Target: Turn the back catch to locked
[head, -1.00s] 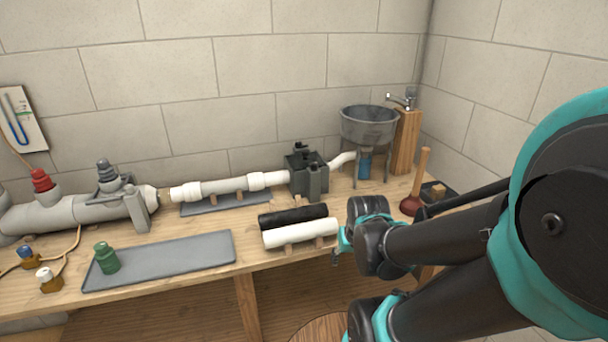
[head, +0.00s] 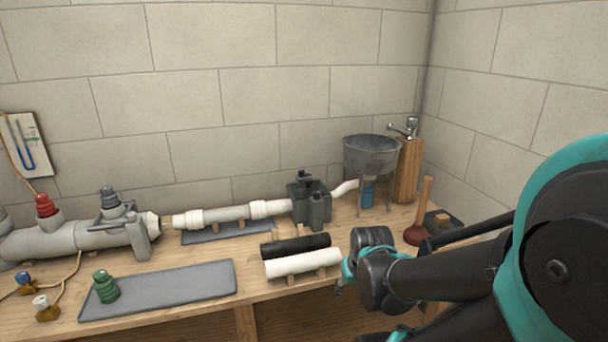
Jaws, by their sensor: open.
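A dark grey box (head: 296,207) is fitted on the white pipe line at the back of the bench. Its back catch (head: 305,177) shows as a small dark piece on top at the far side. A second, front catch (head: 317,198) stands on the near side. At this size I cannot tell which way the back catch is turned. My gripper (head: 339,286) is low at the bench's front edge, right of the white tube, apart from the box. It is open; my wrist hides most of it, and I see nothing held.
A black tube (head: 295,246) and a white tube (head: 301,263) lie in front of the box. A metal basin (head: 371,155) and a plunger (head: 419,217) stand right of it. A grey mat (head: 175,290) with a green plug (head: 105,286) lies at left.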

